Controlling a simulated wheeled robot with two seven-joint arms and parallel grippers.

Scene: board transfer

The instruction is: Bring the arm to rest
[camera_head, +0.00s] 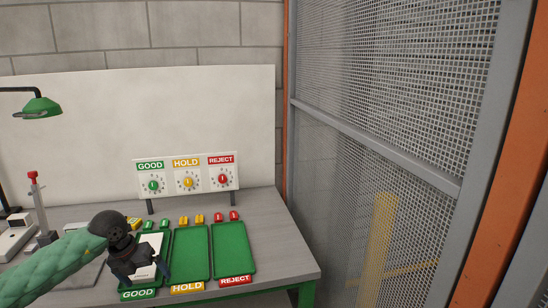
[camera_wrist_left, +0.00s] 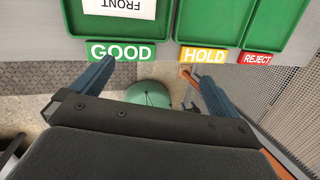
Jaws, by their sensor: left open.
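My left gripper (camera_head: 146,278) is at the front of the green GOOD tray, at the end of the arm with the green sleeve. In the left wrist view its two blue fingers (camera_wrist_left: 149,68) are spread apart with nothing between them. A white board marked FRONT (camera_wrist_left: 120,8) lies in the GOOD tray (camera_wrist_left: 74,18), beyond the fingertips. In the head view the board (camera_head: 151,243) is partly hidden by my gripper. My right gripper is in neither view.
The HOLD tray (camera_head: 191,252) and REJECT tray (camera_head: 233,250) look empty. Three dials (camera_head: 187,181) stand behind the trays. A green lamp (camera_head: 38,107) hangs at the left. A mesh fence (camera_head: 390,90) stands right of the table. A round green object (camera_wrist_left: 150,92) is below, near the floor.

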